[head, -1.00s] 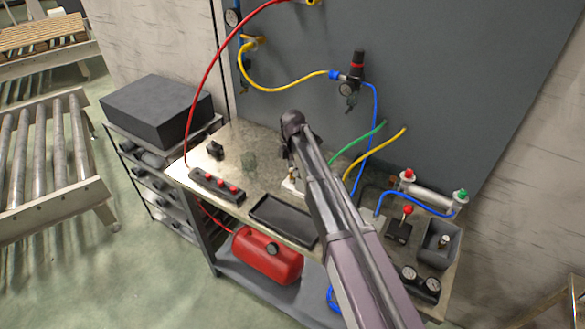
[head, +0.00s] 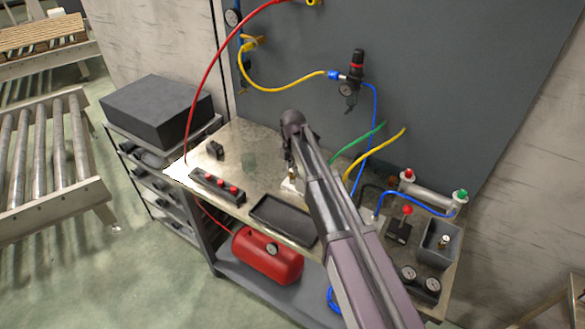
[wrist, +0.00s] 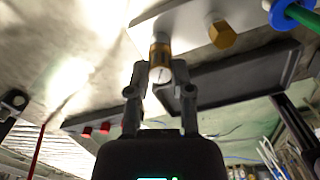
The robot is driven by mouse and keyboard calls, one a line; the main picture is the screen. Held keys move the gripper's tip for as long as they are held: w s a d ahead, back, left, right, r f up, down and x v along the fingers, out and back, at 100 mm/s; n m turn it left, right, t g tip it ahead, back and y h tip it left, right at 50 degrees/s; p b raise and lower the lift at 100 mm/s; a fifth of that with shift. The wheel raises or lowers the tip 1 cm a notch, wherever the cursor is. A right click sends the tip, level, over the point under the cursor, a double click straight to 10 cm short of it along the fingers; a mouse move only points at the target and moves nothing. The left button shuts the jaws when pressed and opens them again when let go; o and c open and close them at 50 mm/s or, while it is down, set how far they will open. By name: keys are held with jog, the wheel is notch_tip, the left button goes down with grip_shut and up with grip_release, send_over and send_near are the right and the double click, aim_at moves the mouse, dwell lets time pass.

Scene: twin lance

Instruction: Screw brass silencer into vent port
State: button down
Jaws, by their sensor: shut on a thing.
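The brass silencer (wrist: 160,56) is a short gold cylinder in the wrist view. My gripper (wrist: 160,88) is shut on it, with one finger on each side. The silencer's far end reaches the pale valve block (wrist: 188,22), where the vent port is hidden behind it. I cannot tell whether the threads are engaged. A brass hex fitting (wrist: 221,34) sits on the same block, to the right of the silencer. In the head view the pale block (head: 290,187) shows partly beside my arm, which hides most of the gripper.
A black tray (head: 283,221) lies in front of the block. A red-button box (head: 217,187) is to its left. Blue, green and yellow hoses hang at the right. A grey bin (head: 440,243) holds a brass-coloured piece. The bench's left part is mostly clear.

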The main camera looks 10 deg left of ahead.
jog(key=shift+m, duration=0.3)
jog(key=m, duration=0.3)
jog(key=shift+m, duration=0.3)
jog(key=m, duration=0.3)
jog(key=shift+m, duration=0.3)
jog(key=m, duration=0.3)
jog(key=shift+m, duration=0.3)
jog(key=m, duration=0.3)
jog(key=shift+m, duration=0.4)
jog(key=m, duration=0.5)
jog(key=shift+f, duration=0.1)
jog(key=shift+s+m, duration=0.1)
jog(key=shift+m, duration=2.4)
